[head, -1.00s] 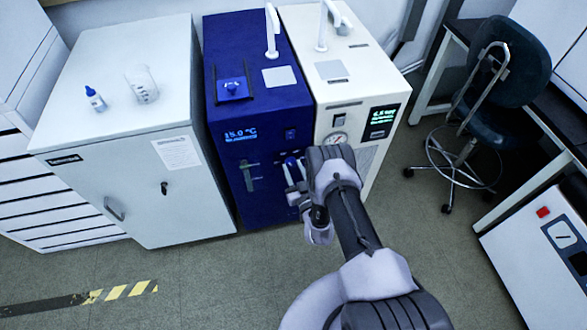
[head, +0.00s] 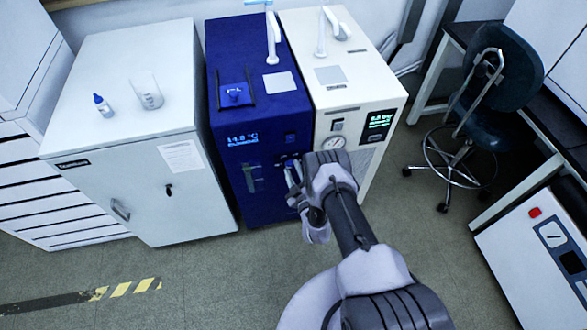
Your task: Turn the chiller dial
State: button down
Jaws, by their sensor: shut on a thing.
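The chiller (head: 228,124) is a dark blue cabinet in the middle of the head view. Its lit front display (head: 242,139) reads about 14.8 °C. My gripper (head: 291,170) is at the right side of the chiller's front, below the display. It is shut on the chiller dial, a small blue part mostly hidden by the fingers and my wrist. The exact angle of the dial cannot be made out.
A white cabinet (head: 140,183) with a bottle (head: 102,104) and a beaker (head: 147,92) on top stands left. A stool (head: 497,85) is at the right. The front floor is clear.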

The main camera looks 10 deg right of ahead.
jog(key=shift+w+r+n+p, duration=0.15)
jog(key=shift+n+p, duration=0.4)
jog(key=shift+n, duration=1.35)
jog(key=c, duration=0.9)
grip_release()
jog(key=shift+s+d+r+p, duration=0.15)
jog(key=shift+s+p, duration=0.7)
jog(key=shift+s, duration=2.05)
jog(key=shift+s+d+r+p, duration=0.1)
jog(key=shift+s+r+p, duration=0.5)
jog(key=shift+s, duration=2.35)
jog(key=shift+s+d+f+p, duration=0.1)
jog(key=shift+s+p, duration=1)
jog(key=shift+s, duration=1.8)
